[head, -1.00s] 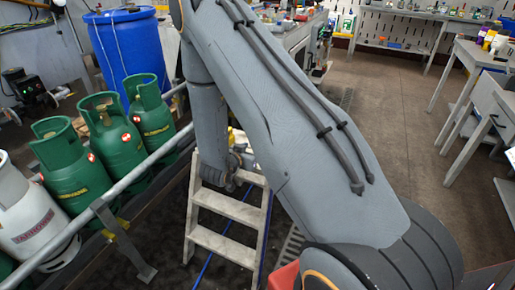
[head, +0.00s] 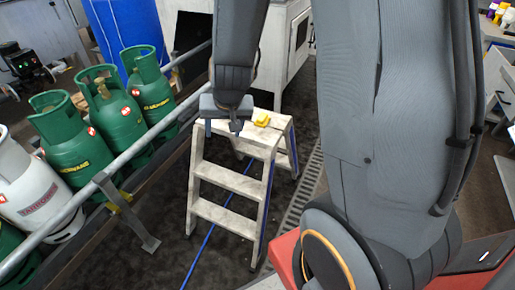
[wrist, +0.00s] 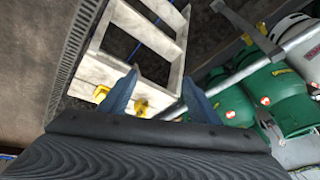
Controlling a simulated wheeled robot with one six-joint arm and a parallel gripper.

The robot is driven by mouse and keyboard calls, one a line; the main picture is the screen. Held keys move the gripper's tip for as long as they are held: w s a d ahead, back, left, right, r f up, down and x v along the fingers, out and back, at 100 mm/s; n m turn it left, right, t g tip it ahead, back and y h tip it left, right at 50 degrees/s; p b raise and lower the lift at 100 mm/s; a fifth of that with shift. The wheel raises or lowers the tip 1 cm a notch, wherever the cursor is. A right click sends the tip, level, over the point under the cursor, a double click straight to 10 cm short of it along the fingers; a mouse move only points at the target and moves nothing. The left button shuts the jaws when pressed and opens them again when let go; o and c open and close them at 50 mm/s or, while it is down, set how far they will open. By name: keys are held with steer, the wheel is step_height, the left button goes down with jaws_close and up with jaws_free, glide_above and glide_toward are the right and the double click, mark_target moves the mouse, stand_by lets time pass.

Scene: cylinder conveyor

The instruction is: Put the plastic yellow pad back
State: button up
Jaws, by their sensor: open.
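The yellow pad (head: 262,120) lies on the top of the stepladder (head: 258,140), toward its right side. My gripper (head: 223,130) is above the left part of the ladder top, left of the pad and apart from it. In the wrist view my gripper's blue fingers (wrist: 159,77) are spread with nothing between them. A yellow piece (wrist: 101,93) lies near the left end of the ladder top, left of the fingers, and looks like the pad. A second yellow piece (wrist: 141,106) shows lower, partly cut off by my gripper; I cannot tell what it is.
A grey rail (head: 150,160) runs beside green gas cylinders (head: 110,120) and a white one (head: 35,200) on the left. A yellow part (head: 118,203) is on the rail support. A blue barrel (head: 130,35) and a white cabinet (head: 278,60) stand behind. A blue cable lies on the floor.

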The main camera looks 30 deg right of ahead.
steer(key=s+d+r+n+g, duration=0.1)
steer(key=s+r+g, duration=0.1)
steer(key=s, duration=0.6)
steer(key=s+d+r+n+g, duration=0.1)
steer(key=s+r+n+g, duration=0.1)
steer(key=s, duration=0.7)
steer(key=shift+s+d+r+g, duration=0.15)
steer(key=shift+d+r+g, duration=0.2)
steer(key=shift+r, duration=0.55)
steer(key=shift+a, duration=0.15)
